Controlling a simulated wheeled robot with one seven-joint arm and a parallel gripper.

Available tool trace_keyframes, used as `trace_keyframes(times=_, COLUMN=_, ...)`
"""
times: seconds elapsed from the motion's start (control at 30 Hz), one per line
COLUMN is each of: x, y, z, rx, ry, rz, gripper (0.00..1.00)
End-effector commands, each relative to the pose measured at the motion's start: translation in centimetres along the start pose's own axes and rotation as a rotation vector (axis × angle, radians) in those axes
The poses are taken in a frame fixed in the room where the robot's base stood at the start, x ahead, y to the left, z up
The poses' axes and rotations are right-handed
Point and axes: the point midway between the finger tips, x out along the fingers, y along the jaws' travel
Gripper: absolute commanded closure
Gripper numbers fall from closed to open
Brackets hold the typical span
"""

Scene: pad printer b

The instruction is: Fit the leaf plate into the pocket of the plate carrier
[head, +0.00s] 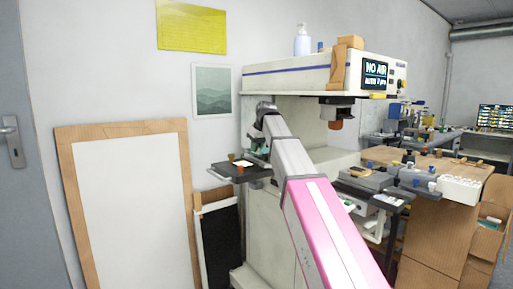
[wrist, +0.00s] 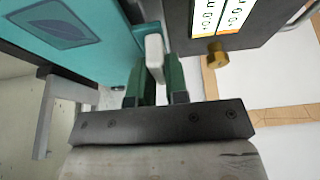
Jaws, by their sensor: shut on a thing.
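The leaf plate (wrist: 70,40) is a teal plate with a leaf outline, at the upper left of the wrist view. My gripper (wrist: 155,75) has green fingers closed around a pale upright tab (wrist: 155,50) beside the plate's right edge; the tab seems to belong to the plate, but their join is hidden. In the head view my gripper is small and largely hidden behind my wrist, above the small dark shelf at the printer's left side. I cannot make out the plate carrier or its pocket clearly in either view.
The dark shelf (head: 228,172) bears small objects. The pad printer body (head: 310,78) rises right of it. Framed boards lean on the left wall.

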Motion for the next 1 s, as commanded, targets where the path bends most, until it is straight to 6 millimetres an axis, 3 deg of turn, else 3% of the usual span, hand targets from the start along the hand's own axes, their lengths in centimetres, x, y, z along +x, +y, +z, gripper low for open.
trace_keyframes(times=0.73, x=1.5, y=0.0, z=0.6, rx=0.000, ry=0.000, rz=0.000, gripper=1.00)
trace_keyframes(times=0.77, x=1.4, y=0.0, z=0.6, rx=0.000, ry=0.000, rz=0.000, gripper=0.76)
trace_keyframes(times=0.83, x=1.4, y=0.0, z=0.6, rx=0.000, ry=0.000, rz=0.000, gripper=0.56)
trace_keyframes(times=1.0, x=1.4, y=0.0, z=0.6, rx=0.000, ry=0.000, rz=0.000, gripper=0.56)
